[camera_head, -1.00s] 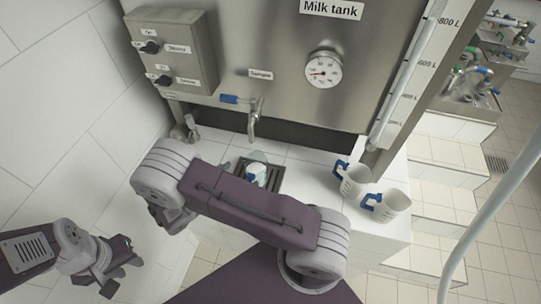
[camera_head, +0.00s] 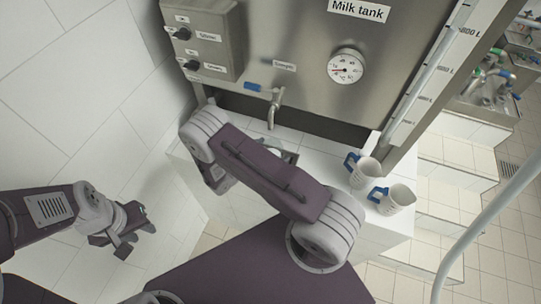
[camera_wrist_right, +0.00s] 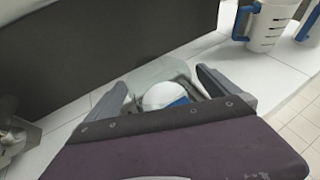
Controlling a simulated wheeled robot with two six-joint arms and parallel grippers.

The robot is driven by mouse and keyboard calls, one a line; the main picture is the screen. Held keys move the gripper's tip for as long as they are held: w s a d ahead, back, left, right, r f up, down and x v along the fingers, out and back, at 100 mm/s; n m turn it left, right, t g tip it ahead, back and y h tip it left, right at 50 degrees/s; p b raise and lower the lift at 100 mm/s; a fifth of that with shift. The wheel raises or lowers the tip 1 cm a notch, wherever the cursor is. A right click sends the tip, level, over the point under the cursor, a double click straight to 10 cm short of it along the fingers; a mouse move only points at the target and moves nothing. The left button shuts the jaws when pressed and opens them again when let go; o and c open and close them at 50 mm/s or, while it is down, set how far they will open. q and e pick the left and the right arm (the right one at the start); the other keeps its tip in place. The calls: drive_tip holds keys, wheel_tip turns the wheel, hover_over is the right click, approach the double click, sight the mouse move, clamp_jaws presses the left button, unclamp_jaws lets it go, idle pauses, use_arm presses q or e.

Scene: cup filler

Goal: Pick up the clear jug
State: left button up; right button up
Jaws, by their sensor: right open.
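The clear jug (camera_wrist_right: 150,74) shows in the right wrist view as a pale, see-through shape on the white counter. A rounded white part with a blue patch (camera_wrist_right: 165,96) shows in front of it; how they join is unclear. My right gripper (camera_wrist_right: 158,90) is open, with one finger on each side of the jug area; contact cannot be told. My left gripper (camera_head: 135,238) is open and empty at the lower left, away from the counter.
The milk tank (camera_head: 300,60) with its tap (camera_head: 273,108) rises behind the counter. Two white cups with blue handles, one (camera_head: 364,173) behind the other (camera_head: 398,200), stand at the counter's right. A control box (camera_head: 205,40) is at upper left.

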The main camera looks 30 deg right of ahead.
drive_tip(key=shift+w+d+f, duration=0.1)
drive_tip(key=shift+d, duration=0.05)
drive_tip(key=shift+c, duration=0.3)
drive_tip(key=c, duration=2)
drive_tip(key=shift+r, duration=0.2)
drive_tip(key=shift+r, duration=0.25)
wheel_tip(320, 180, up, 3)
drive_tip(key=shift+f+b, duration=0.2)
drive_tip(key=shift+b, duration=0.55)
drive_tip(key=shift+s+d+r, duration=0.3)
drive_tip(key=shift+s+r, duration=1)
drive_tip(key=shift+s, duration=0.65)
drive_tip(key=shift+s+d+r, duration=0.25)
drive_tip(key=shift+s+r, duration=1)
drive_tip(key=shift+s, duration=0.65)
drive_tip(key=shift+s+d+r, duration=0.3)
drive_tip(key=shift+s+r, duration=1)
drive_tip(key=shift+s, duration=0.65)
